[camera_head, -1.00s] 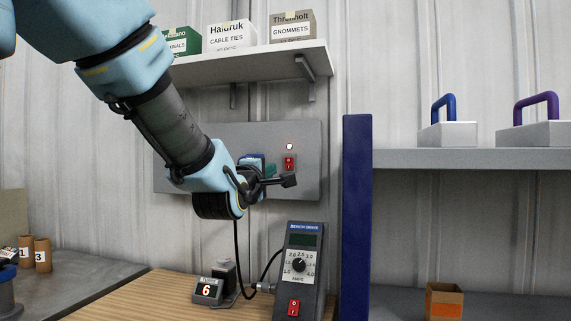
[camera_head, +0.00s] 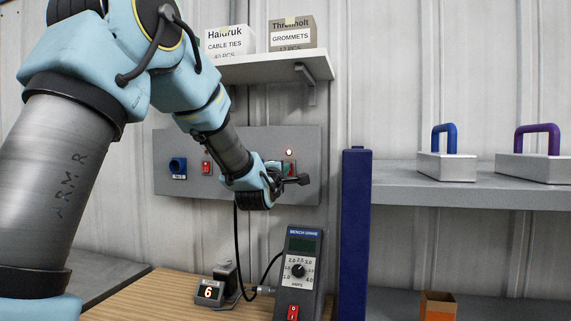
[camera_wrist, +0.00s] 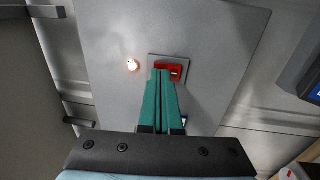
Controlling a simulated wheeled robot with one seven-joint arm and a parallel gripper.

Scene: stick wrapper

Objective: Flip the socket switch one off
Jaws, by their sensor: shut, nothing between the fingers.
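A grey wall panel (camera_head: 225,137) carries a blue socket (camera_head: 178,165) with a small label under it, hard to read. A red rocker switch (camera_head: 207,168) is right of that socket. A second red switch (camera_wrist: 172,70) is on the panel's right part, below a lit lamp (camera_head: 289,152); the lamp shows also in the wrist view (camera_wrist: 133,66). My gripper (camera_wrist: 163,73) has its teal fingers shut and empty. Their tips overlap the right switch's edge in the wrist view; whether they touch it I cannot tell. My arm hides the panel between the switches.
A bench drive box (camera_head: 301,268) with a dial and a numbered block (camera_head: 210,291) stand on the wooden bench (camera_head: 150,300) below. A blue post (camera_head: 357,230) is right of the panel. A shelf with boxes (camera_head: 292,35) is above.

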